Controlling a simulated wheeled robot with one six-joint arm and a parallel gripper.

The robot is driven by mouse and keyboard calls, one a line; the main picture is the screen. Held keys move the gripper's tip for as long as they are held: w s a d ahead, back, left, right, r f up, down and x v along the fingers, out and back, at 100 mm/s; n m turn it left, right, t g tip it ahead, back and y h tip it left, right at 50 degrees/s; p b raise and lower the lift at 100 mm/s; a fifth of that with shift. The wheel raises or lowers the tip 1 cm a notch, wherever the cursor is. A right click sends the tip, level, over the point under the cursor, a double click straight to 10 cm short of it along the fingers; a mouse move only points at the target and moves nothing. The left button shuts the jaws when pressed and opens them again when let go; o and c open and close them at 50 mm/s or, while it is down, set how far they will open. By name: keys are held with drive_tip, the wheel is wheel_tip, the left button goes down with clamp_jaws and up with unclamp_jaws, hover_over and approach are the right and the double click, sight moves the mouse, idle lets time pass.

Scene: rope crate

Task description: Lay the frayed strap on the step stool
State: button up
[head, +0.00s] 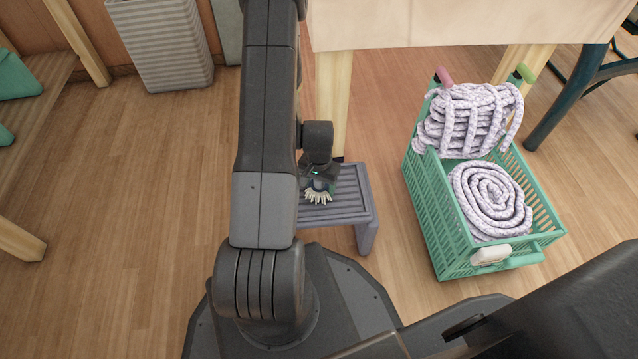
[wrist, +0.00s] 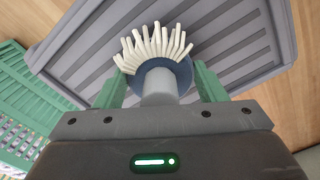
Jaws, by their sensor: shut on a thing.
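The frayed strap (head: 318,197) shows as a fan of cream strands below my gripper (head: 318,184) in the head view. In the wrist view the strap (wrist: 158,48) has cream strands spreading from a dark blue band, with a grey stub behind it. My gripper's green fingers (wrist: 158,82) are shut on it, one on each side. The grey step stool (head: 346,206) stands on the floor with a slatted top. It lies behind the strap in the wrist view (wrist: 238,38). I cannot tell whether the strap touches the stool top.
A green crate (head: 432,213) with coiled pale rope (head: 490,198) stands right of the stool. More bundled rope (head: 470,118) sits at its far end. A pale table (head: 470,25) stands behind, one leg close to the stool. The floor (head: 130,190) at left is clear.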

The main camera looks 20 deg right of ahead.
drive_tip(key=shift+f, duration=0.15)
drive_tip(key=o, duration=1.3)
wheel_tip(320, 180, up, 14)
drive_tip(key=p, duration=0.5)
drive_tip(key=shift+f, duration=0.1)
